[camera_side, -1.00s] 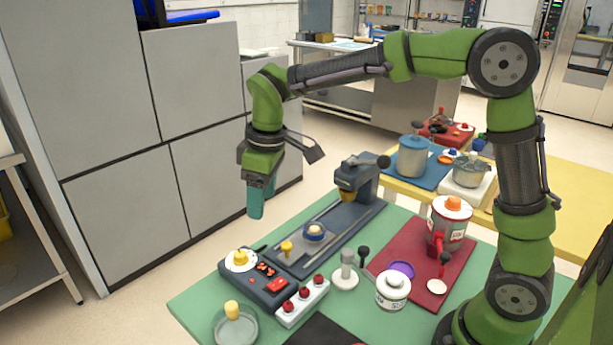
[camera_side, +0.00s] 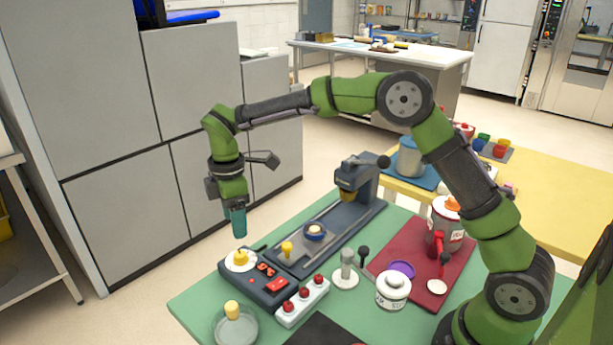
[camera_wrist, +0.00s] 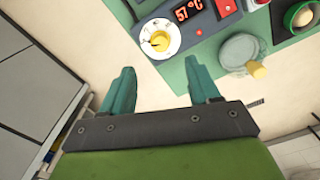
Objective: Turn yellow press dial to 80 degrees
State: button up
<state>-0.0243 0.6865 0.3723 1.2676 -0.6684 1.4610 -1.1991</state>
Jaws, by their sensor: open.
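The yellow press dial (camera_side: 240,257) is a yellow knob on a round white scale plate, at the left corner of the dark control panel (camera_side: 262,284). In the wrist view the yellow dial (camera_wrist: 160,41) shows from above, ahead of my fingers and roughly midway between them in the picture. A red display (camera_wrist: 187,10) beside it reads 57 °C. My gripper (camera_side: 239,235) points down, apart from the dial and a little above it in the side view. In the wrist view my gripper's (camera_wrist: 159,70) two teal fingers are spread with nothing between them.
A glass dish with a yellow knob (camera_side: 232,310) stands near the panel's front. A white strip with red knobs (camera_side: 303,302) lies beside the panel. Floor is clear left of the green table.

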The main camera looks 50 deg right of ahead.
aim_at(240, 253)
notch_tip(240, 253, down, 9)
jog(key=shift+f, duration=0.1)
dwell(0.3)
jog(key=c, duration=1)
